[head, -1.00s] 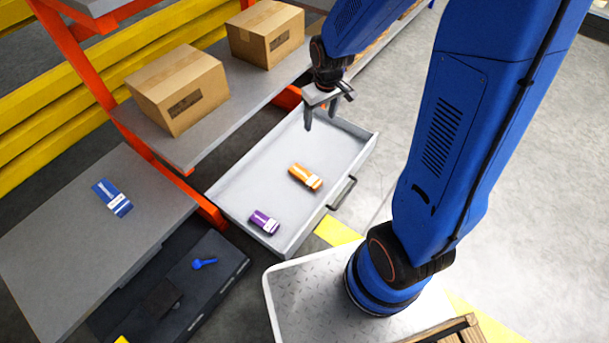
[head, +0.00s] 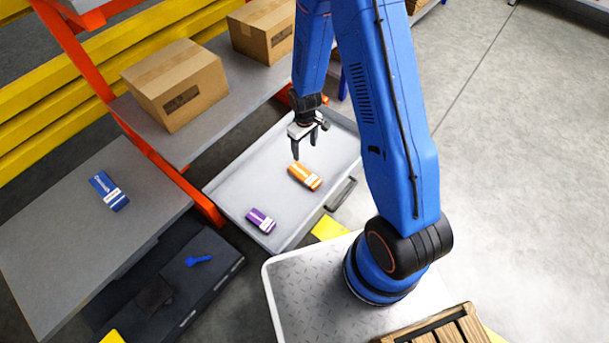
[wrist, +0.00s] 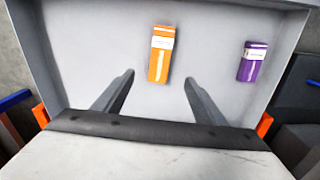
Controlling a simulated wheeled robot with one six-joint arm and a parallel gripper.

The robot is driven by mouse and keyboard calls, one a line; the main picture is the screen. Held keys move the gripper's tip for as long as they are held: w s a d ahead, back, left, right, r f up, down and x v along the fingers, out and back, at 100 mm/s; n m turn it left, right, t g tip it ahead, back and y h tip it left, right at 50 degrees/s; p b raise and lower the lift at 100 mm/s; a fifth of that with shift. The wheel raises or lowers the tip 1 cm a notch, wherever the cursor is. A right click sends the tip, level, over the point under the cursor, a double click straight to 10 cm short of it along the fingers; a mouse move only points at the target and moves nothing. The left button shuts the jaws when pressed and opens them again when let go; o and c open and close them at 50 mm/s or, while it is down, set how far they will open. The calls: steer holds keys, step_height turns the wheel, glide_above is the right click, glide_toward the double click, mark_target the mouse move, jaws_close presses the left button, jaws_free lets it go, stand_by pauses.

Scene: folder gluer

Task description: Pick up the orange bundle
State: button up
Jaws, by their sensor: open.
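The orange bundle (head: 305,176) lies in the open grey drawer (head: 237,184), with a white band around it. My gripper (head: 304,151) is open and empty, pointing down above the drawer just behind the orange bundle in the head view. In the wrist view the orange bundle (wrist: 161,55) lies ahead of the two spread fingers (wrist: 158,78), roughly in line with the gap between them. The fingers are apart from it. The bundle is fully visible in both views.
A purple bundle (head: 261,220) lies in the same drawer, nearer its front left corner. The drawer's raised walls surround both. A blue bundle (head: 109,190) lies on the grey shelf at left. Cardboard boxes (head: 176,84) stand on the shelf behind the drawer.

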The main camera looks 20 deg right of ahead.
mark_target(305, 174)
steer(key=shift+f, duration=8.75)
steer(key=c, duration=1.2)
